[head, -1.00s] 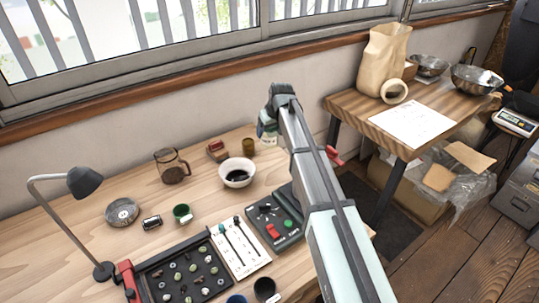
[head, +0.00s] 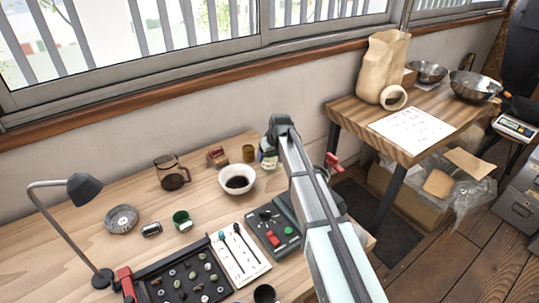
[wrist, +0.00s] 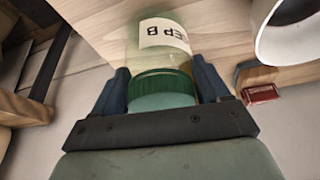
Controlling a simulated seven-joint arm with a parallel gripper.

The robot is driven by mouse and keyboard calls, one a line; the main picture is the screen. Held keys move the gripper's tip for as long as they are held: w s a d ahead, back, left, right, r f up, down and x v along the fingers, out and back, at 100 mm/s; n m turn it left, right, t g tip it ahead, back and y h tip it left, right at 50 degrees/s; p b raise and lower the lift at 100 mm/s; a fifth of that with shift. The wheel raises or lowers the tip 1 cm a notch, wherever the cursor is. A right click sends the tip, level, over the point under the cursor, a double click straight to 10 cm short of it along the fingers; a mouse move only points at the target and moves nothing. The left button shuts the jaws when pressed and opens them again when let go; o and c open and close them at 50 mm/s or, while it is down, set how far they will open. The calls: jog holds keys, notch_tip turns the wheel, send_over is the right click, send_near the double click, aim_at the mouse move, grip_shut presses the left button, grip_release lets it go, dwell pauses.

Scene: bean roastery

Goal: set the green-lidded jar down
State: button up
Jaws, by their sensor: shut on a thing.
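The green-lidded jar (wrist: 162,88) is clear with a white label reading "EP B". In the wrist view its lid end lies between the two fingers of my gripper (wrist: 163,88), which is shut on it. In the head view the jar (head: 268,156) shows partly beside my arm, close to the right end of the wooden table (head: 90,237) near the wall. Most of my gripper (head: 270,146) is hidden behind the arm there. I cannot tell whether the jar's base touches the tabletop.
A white bowl (head: 237,179) with dark contents stands left of the jar. A brown cup (head: 249,153), a small red item (head: 217,157) and a glass jug (head: 171,172) stand near the wall. A control box (head: 272,230) sits in front. The table's right edge is close.

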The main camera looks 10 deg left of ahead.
jog(key=shift+f, duration=0.15)
jog(key=o, duration=1.1)
jog(key=v, duration=1.2)
